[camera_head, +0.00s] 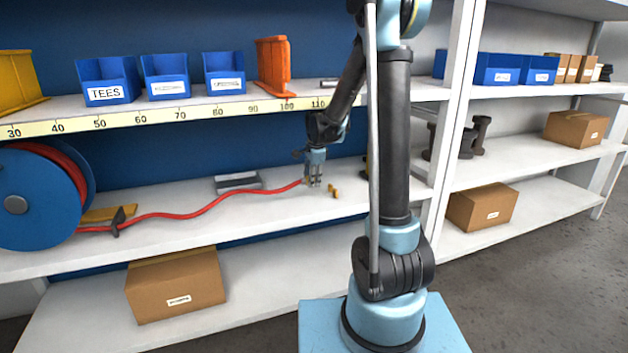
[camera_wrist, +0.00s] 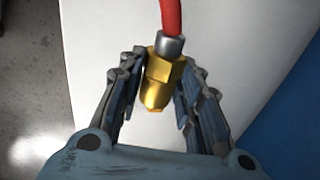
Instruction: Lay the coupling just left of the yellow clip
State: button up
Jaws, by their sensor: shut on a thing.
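The brass coupling (camera_wrist: 160,72) is on the grey-collared end of the red hose (camera_wrist: 171,17) in the wrist view. My gripper (camera_head: 315,184) is shut on it, with one finger on each side. In the head view the gripper is low over the middle shelf, and the coupling is mostly hidden by the fingers. I cannot tell whether the coupling touches the shelf. The clip does not show in the wrist view.
The red hose runs left across the shelf (camera_head: 265,212), past a dark guide (camera_head: 118,221), to a blue reel (camera_head: 20,197). A grey block (camera_head: 238,183) lies behind the hose. The upper shelf with the number scale (camera_head: 160,118) is overhead. The shelf front is clear.

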jog(key=shift+f, duration=2.85)
jog(key=o, duration=1.2)
